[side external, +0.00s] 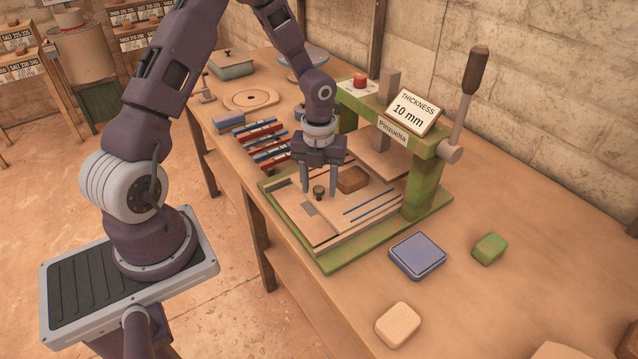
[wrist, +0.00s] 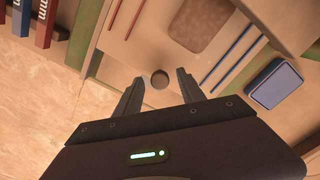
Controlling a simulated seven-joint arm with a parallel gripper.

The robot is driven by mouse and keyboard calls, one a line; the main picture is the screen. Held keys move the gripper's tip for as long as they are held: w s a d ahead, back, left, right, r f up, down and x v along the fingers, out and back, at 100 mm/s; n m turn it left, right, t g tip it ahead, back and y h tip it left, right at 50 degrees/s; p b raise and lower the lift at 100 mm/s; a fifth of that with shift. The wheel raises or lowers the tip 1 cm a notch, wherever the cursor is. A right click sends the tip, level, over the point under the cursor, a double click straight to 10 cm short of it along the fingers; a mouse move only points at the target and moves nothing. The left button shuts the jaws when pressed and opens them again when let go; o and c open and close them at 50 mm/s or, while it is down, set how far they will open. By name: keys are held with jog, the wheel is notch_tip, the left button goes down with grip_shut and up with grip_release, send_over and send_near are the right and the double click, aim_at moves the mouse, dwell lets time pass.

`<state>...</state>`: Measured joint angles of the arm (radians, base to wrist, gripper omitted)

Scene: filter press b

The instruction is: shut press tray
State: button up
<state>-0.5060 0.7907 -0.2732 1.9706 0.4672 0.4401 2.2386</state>
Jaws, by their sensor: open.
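The press (side external: 425,190) has a green frame with a "Pinzuelta" label and a "THICKNESS 10 mm" sign. Its pale wooden tray (side external: 335,226) is slid out in front of the uprights, on the green base. A dark round knob (side external: 319,192) stands near the tray's front; it also shows in the wrist view (wrist: 160,78).
Red and blue bars (side external: 263,142) lie left of the press. A blue pad (side external: 418,256), a green block (side external: 489,248) and a cream block (side external: 398,324) sit on the bench to the right. The press lever (side external: 472,90) stands upright. The bench's front edge runs close to the tray.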

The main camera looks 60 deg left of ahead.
grip_shut()
dwell(1.3)
